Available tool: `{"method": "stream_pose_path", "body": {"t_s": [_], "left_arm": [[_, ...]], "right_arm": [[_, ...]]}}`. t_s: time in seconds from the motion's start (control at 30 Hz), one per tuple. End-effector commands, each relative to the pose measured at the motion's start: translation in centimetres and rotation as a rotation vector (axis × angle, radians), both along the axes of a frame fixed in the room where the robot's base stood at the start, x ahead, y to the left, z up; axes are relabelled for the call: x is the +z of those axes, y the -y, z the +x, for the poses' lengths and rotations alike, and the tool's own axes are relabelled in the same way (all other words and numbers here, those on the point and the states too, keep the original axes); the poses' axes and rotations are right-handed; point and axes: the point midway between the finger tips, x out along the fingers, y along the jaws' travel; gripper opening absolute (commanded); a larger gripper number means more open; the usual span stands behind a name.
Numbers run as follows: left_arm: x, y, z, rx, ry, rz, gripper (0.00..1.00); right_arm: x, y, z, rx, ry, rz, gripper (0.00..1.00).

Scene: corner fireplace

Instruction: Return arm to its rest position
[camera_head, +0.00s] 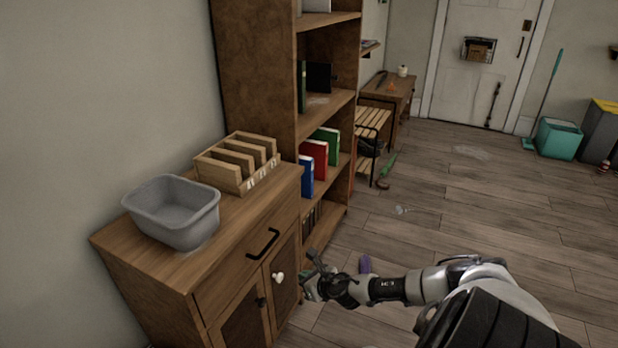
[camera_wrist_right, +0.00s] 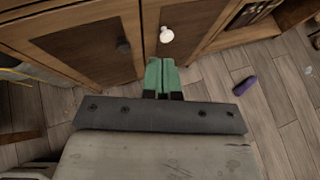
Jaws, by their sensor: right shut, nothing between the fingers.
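My right arm (camera_head: 430,285) comes in from the lower right of the head view. My right gripper (camera_head: 306,268) is beside the front of the wooden cabinet (camera_head: 215,262), near its white knob (camera_head: 278,277). In the right wrist view the green fingers (camera_wrist_right: 162,75) are together with nothing between them, pointing at the lower cabinet doors. The white knob (camera_wrist_right: 166,35) shows just beyond the fingertips, apart from them. My left gripper is not in view.
A grey basin (camera_head: 175,212) and a wooden slotted rack (camera_head: 237,162) stand on the cabinet. A bookshelf (camera_head: 275,70) adjoins it. A purple object (camera_head: 365,265) lies on the floor near my arm. Open wooden floor (camera_head: 480,190) lies to the right.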

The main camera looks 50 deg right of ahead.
Motion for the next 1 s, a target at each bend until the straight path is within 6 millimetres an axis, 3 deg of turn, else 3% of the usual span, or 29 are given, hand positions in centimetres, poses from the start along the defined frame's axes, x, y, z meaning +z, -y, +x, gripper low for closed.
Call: {"method": "stream_pose_path", "body": {"t_s": [0.4, 0.57, 0.67, 0.77, 0.9, 1.0], "left_arm": [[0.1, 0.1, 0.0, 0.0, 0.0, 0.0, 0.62], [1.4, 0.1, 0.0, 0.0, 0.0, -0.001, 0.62], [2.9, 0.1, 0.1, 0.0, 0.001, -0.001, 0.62], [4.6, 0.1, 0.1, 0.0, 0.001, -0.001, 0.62], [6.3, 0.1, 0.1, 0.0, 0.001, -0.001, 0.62], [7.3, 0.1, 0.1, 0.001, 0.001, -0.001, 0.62]], "right_arm": [[0.5, 0.2, -1.0, -0.006, -0.001, 0.008, 0.0], [-2.1, -0.2, -2.5, -0.17, -0.036, 0.201, 0.0], [-6.0, -1.1, -5.5, -0.43, -0.083, 0.475, 0.0], [-11.0, -3.2, -10.6, -0.778, -0.135, 0.794, 0.0], [-16.7, -7.5, -18.7, -1.256, -0.172, 1.143, 0.0], [-19.5, -11.5, -24.8, -1.582, -0.176, 1.321, 0.0]]}}
